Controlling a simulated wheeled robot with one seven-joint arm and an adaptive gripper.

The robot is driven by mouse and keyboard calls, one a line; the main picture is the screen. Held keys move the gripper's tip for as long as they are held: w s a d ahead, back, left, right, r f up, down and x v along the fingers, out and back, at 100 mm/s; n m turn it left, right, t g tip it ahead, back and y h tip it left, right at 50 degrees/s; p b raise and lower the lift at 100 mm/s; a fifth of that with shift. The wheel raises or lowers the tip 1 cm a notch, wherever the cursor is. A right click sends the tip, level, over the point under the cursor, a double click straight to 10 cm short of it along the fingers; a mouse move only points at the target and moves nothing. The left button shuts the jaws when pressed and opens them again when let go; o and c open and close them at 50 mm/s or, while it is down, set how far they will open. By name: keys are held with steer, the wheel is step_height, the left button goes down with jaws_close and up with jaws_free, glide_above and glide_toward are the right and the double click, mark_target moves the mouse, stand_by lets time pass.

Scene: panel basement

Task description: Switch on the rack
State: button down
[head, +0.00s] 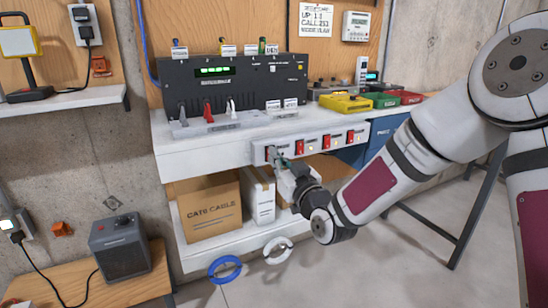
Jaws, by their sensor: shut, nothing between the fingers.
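The rack is a black unit (235,85) on the white bench, with a lit green display on its face. A white switch strip (312,144) runs along the bench's front edge, with several red switches such as this red switch (299,147). My gripper (277,156) is at the strip's left end, with its fingers shut and nothing between them. The fingertips are in front of the leftmost switch and partly hide it. I cannot tell whether they touch it, or which position it is in.
Yellow bin (345,103), green bin (381,100) and red bin (405,97) stand on the bench's right. A cardboard box (211,208) and a white box (259,195) sit on the shelf below. A grey heater (119,246) stands at lower left. Floor at right is mostly clear.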

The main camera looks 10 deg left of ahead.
steer(key=shift+x, duration=0.8)
